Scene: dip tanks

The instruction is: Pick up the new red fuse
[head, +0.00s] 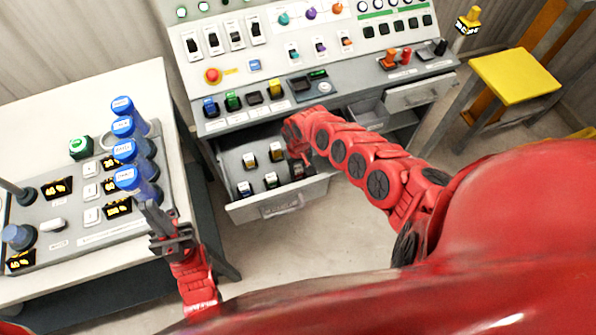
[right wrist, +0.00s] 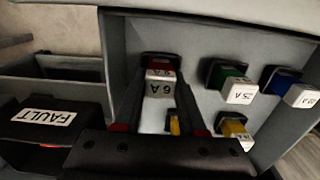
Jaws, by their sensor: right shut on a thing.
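The red fuse (right wrist: 160,84), with a white label on its face, stands in the open drawer (head: 281,207). My right gripper (head: 300,165) reaches into the right part of that drawer. In the right wrist view my right gripper (right wrist: 162,105) has its two fingers on either side of the red fuse and is shut on it. The fuse is mostly hidden by my gripper in the head view. My left gripper (head: 158,215) hangs beside the left table's right edge; its finger gap is unclear.
Green (right wrist: 238,88), blue (right wrist: 292,88) and yellow (right wrist: 235,130) fuses stand close by in the drawer. A dark block marked FAULT (right wrist: 45,116) lies outside the drawer's wall. The control panel (head: 240,75) rises behind. Blue-capped cylinders (head: 124,150) stand on the left table.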

